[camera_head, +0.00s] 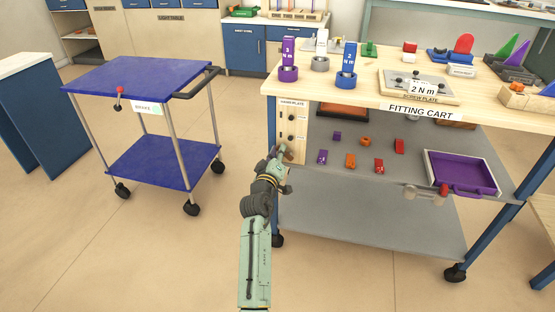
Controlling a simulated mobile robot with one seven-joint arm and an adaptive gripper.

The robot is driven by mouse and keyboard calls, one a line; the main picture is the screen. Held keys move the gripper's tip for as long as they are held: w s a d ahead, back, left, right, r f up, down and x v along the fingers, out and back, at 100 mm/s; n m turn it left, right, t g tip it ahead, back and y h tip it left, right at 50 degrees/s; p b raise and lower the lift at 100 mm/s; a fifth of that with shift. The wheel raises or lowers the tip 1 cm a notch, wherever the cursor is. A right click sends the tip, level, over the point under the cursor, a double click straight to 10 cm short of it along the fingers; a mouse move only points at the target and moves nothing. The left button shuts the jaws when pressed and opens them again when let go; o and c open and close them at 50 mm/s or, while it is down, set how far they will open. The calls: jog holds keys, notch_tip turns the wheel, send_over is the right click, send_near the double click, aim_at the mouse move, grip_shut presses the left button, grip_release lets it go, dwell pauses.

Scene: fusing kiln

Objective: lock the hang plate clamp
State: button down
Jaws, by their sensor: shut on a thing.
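The hang plate (292,118) is a pale upright board on the left end of the fitting cart, just below the tabletop. It carries a small label at its top and several dark round fittings down its face. My gripper (282,151) is at the lower end of this board, reaching up from below. It is shut on a small part there, which looks like the hang plate clamp. The fingers and wrist hide most of that part, and I cannot tell its position.
The fitting cart's top (370,92) holds torque drivers and a screw plate (418,86). Its middle shelf carries several small coloured blocks and a purple tray (460,172). A blue trolley (140,78) with a red-knobbed brake lever stands to the left. Floor between them is clear.

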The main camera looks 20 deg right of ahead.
aim_at(291, 121)
jog(key=m+b, duration=0.2)
jog(key=m, duration=0.1)
jog(key=s+d+r+m+b, duration=0.1)
jog(key=m+b, duration=0.1)
jog(key=m, duration=0.1)
jog(key=d+m+b, duration=0.1)
jog(key=m+b, duration=0.1)
jog(key=m, duration=0.2)
jog(key=shift+s+d+r, duration=0.15)
jog(key=shift+s+d, duration=0.05)
jog(key=shift+s, duration=0.15)
dwell(0.3)
jog(key=c, duration=1.6)
grip_release()
jog(key=shift+d, duration=0.1)
jog(key=shift+o, duration=0.2)
jog(key=shift+r, duration=0.15)
notch_tip(291, 121, up, 10)
jog(key=shift+f, duration=0.1)
